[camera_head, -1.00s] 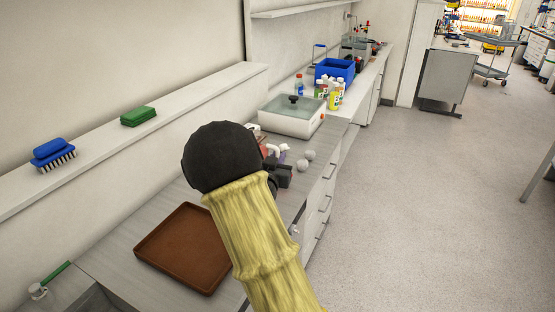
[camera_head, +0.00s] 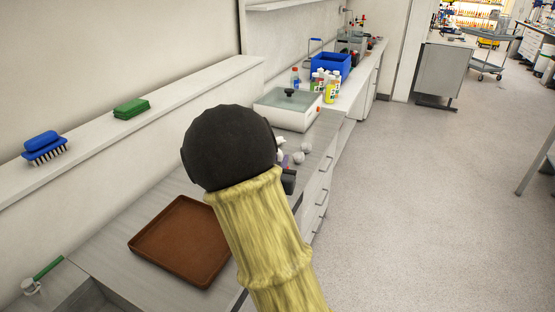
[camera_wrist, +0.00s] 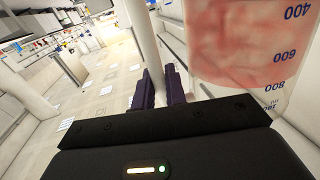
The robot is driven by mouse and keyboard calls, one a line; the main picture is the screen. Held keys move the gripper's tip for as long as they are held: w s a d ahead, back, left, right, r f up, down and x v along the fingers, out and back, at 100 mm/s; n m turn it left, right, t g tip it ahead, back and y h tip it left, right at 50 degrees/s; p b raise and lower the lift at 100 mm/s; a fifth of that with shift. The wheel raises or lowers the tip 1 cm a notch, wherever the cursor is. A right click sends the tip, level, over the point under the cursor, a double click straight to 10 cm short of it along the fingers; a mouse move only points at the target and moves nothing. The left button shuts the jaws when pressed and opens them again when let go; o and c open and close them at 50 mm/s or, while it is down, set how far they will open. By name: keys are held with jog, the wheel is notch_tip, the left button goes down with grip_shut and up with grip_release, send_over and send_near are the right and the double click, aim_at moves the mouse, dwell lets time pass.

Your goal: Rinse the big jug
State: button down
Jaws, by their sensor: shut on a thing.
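In the wrist view the big jug (camera_wrist: 245,45) fills the upper right. It is clear, with dark volume marks and pinkish-red contents; its numbers look upside down in this rolled view. My gripper (camera_wrist: 160,85) has purple fingers, shut on a pale upright bar beside the jug, which looks like its handle. In the head view my arm hides the jug and most of my gripper (camera_head: 285,160), which is over the counter. A sink (camera_head: 92,298) shows in part at the lower left. A tap-like fitting with a green lever (camera_head: 48,269) is beside it.
A brown tray (camera_head: 150,246) lies on the counter near the sink. A white box with a glass lid (camera_head: 270,112), grey balls (camera_head: 299,157), bottles (camera_head: 330,90) and a blue crate (camera_head: 330,65) stand farther back. A blue brush (camera_head: 44,147) and green sponge (camera_head: 131,107) are on the ledge.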

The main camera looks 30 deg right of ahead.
jog(key=s+a+b, duration=0.1)
jog(key=s+b, duration=0.5)
jog(key=s, duration=0.2)
jog(key=shift+s+a, duration=0.25)
dwell(0.5)
jog(key=shift+r, duration=0.15)
notch_tip(320, 180, up, 5)
jog(key=p, duration=0.4)
dwell(0.3)
